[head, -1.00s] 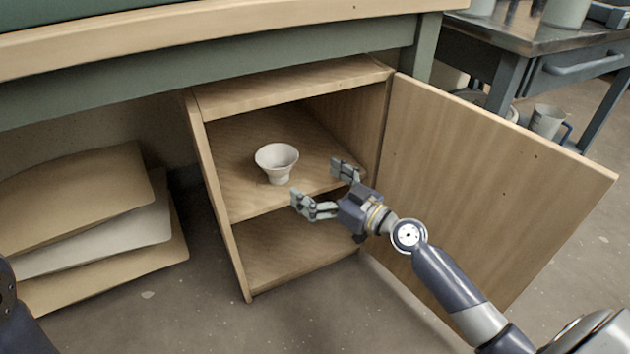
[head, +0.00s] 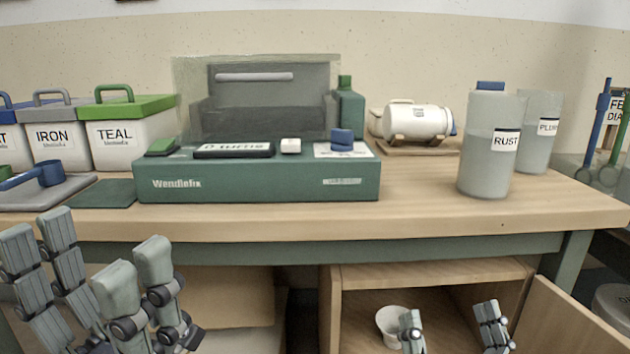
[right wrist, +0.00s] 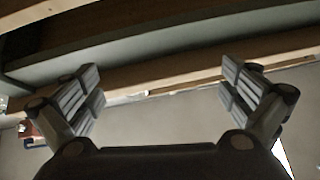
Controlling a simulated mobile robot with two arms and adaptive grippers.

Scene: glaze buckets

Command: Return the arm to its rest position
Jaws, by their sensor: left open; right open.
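My left gripper (head: 85,252) is at the lower left of the head view, open, with nothing seen between its fingers, in front of the bench. My right gripper (head: 450,320) is at the bottom of the head view, in front of the open cabinet, open and empty. The right wrist view also shows its spread fingers (right wrist: 163,88) with nothing between them. A white bowl (head: 388,322) is in the cabinet (head: 432,272), left of the right gripper and partly hidden by its finger and the picture's edge.
The cabinet door (head: 570,325) stands open at the right. The bench top (head: 420,185) is above the right gripper. It carries a green scale (head: 260,180), lidded buckets (head: 130,135), a white cylinder on a stand (head: 415,122) and grey jars (head: 487,150).

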